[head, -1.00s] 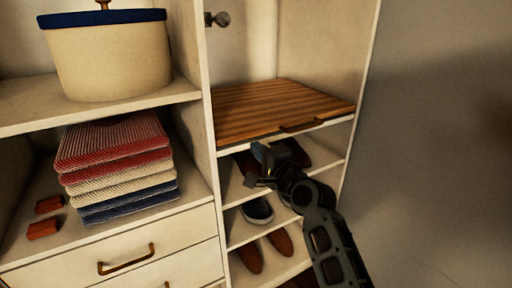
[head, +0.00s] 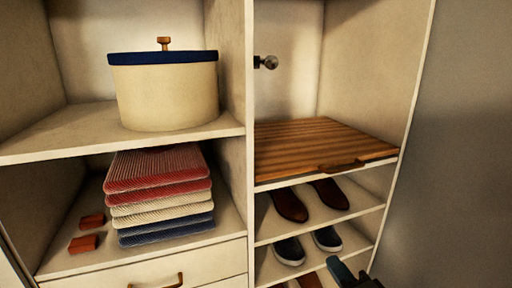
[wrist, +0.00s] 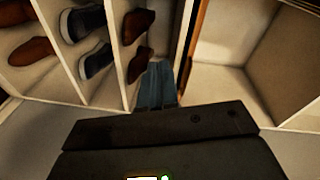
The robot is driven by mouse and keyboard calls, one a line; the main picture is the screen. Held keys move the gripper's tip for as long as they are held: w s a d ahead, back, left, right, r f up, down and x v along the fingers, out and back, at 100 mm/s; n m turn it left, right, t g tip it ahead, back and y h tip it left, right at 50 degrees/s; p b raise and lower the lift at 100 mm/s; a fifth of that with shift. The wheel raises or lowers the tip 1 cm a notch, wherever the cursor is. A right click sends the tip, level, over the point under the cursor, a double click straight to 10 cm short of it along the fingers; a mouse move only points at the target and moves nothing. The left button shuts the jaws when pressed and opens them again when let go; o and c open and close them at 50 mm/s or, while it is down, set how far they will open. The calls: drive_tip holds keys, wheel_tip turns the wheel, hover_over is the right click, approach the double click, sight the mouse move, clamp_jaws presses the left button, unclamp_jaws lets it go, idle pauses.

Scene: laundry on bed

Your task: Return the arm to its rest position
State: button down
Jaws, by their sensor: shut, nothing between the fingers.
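My gripper (head: 350,273) shows at the bottom edge of the head view, in front of the lower shoe shelves and mostly cut off by the frame. In the wrist view its blue-grey fingers (wrist: 157,84) are together, with nothing between them. They point toward the shoe shelves and touch nothing that I can make out. The rest of my arm is out of the head view.
A wardrobe holds a cream box with a blue lid (head: 165,90), folded striped towels (head: 158,195), two small red blocks (head: 84,243), a slatted wooden board (head: 310,145) and shoes (head: 290,205) on narrow shelves. The grey wall (head: 460,160) at right is bare.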

drive_tip(key=s+d+f+n+g+h, duration=0.1)
drive_tip(key=s+d+f+n+h, duration=0.15)
drive_tip(key=s, duration=0.85)
drive_tip(key=s+d+f+n+h, duration=0.1)
drive_tip(key=s+f+n, duration=0.2)
drive_tip(key=s, duration=0.8)
drive_tip(key=s+r+n, duration=0.3)
drive_tip(key=s+r, duration=0.1)
drive_tip(key=s, duration=0.5)
drive_tip(key=s+r+n, duration=0.4)
drive_tip(key=s, duration=0.6)
drive_tip(key=shift+g, duration=0.4)
